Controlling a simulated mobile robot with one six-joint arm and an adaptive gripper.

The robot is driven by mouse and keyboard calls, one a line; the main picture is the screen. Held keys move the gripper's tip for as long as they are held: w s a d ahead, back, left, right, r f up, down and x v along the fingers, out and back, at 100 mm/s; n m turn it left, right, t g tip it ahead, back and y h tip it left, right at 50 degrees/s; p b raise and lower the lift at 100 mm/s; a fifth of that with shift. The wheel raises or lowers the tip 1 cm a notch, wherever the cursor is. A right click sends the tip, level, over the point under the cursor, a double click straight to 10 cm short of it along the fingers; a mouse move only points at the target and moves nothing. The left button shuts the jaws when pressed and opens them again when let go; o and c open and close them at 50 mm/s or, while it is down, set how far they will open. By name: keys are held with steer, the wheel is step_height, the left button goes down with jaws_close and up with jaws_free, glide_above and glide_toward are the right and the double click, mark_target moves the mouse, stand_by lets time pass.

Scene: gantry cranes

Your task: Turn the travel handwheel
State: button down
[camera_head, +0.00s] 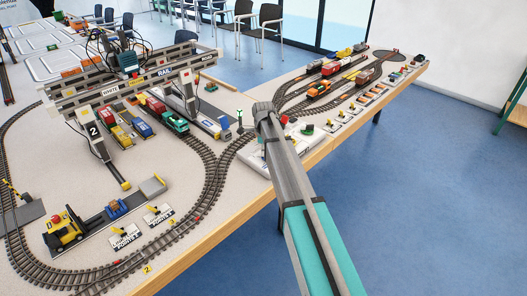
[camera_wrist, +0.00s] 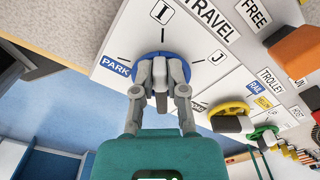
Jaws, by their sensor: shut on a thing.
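The travel handwheel is a blue wheel (camera_wrist: 160,68) on a white panel (camera_wrist: 120,40), under the word TRAVEL in the wrist view. Marks I and J and a blue PARK label (camera_wrist: 116,66) surround it. My gripper (camera_wrist: 160,85) is over the wheel, its grey fingers shut on the dark grip (camera_wrist: 161,100) at the wheel's middle. The fingers hide part of the wheel. In the head view my arm reaches to the panel at the table's edge, and it hides the wheel and the gripper's fingertips there.
A yellow wheel (camera_wrist: 229,115) and a green wheel (camera_wrist: 263,135) sit right of the blue one. An orange handle (camera_wrist: 294,50) stands near the FREE label. In the head view a gantry crane (camera_head: 130,78) spans tracks with trains on the left.

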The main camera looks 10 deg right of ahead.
steer(key=shift+n, duration=0.4)
steer(key=n, duration=0.2)
steer(key=shift+s+n, duration=0.3)
steer(key=n, duration=0.3)
steer(key=shift+s+d, duration=0.1)
steer(key=shift+s, duration=0.25)
steer(key=n, duration=0.4)
steer(key=s+n, duration=0.1)
steer(key=n, duration=0.1)
steer(key=shift+d, duration=0.3)
steer(key=shift+n, duration=0.4)
steer(key=c, duration=0.7)
jaws_free()
steer(key=shift+m, duration=0.5)
